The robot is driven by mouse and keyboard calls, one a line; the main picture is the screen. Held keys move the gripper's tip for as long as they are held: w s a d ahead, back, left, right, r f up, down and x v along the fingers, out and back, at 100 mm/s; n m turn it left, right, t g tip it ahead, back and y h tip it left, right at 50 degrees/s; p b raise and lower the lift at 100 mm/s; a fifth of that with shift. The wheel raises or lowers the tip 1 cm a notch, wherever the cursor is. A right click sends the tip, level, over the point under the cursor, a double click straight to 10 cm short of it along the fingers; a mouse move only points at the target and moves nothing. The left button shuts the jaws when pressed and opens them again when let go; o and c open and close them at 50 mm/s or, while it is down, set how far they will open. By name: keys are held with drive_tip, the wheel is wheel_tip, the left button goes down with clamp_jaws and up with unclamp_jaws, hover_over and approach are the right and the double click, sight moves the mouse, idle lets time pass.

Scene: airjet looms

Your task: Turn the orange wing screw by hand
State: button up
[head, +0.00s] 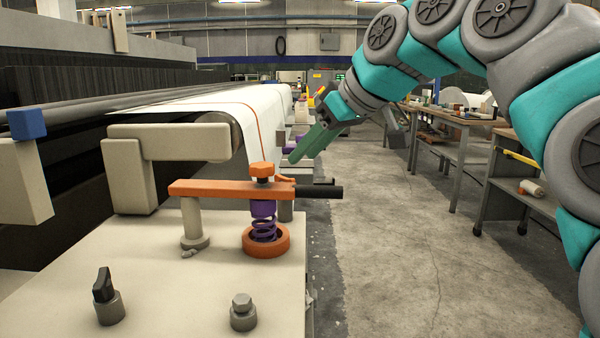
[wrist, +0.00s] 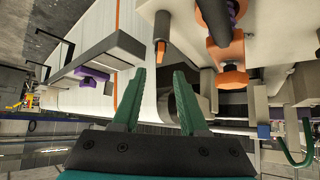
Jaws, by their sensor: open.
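An orange knob-like screw (head: 262,172) stands on top of an orange lever (head: 215,188) at the middle of the head view. Below the lever are a purple spring (head: 263,220) and an orange ring (head: 266,241). Small orange parts sit beside the knob; I cannot tell for certain which one is the wing screw. My gripper (head: 297,157) is open and empty, beyond the lever and slightly right of the knob. In the wrist view my gripper (wrist: 158,78) has its green fingers apart. An orange knob (wrist: 232,80) lies right of them, not touching.
A black handle (head: 319,192) extends right from the lever. A black knob (head: 104,285) and a grey bolt (head: 243,310) stand on the beige housing (head: 170,300). White fabric (head: 245,105) runs over the loom behind. The floor (head: 400,240) to the right is clear, with workbenches beyond.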

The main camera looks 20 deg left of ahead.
drive_tip(key=x, duration=0.7)
drive_tip(key=shift+f, duration=0.1)
drive_tip(key=shift+c, duration=0.4)
clamp_jaws()
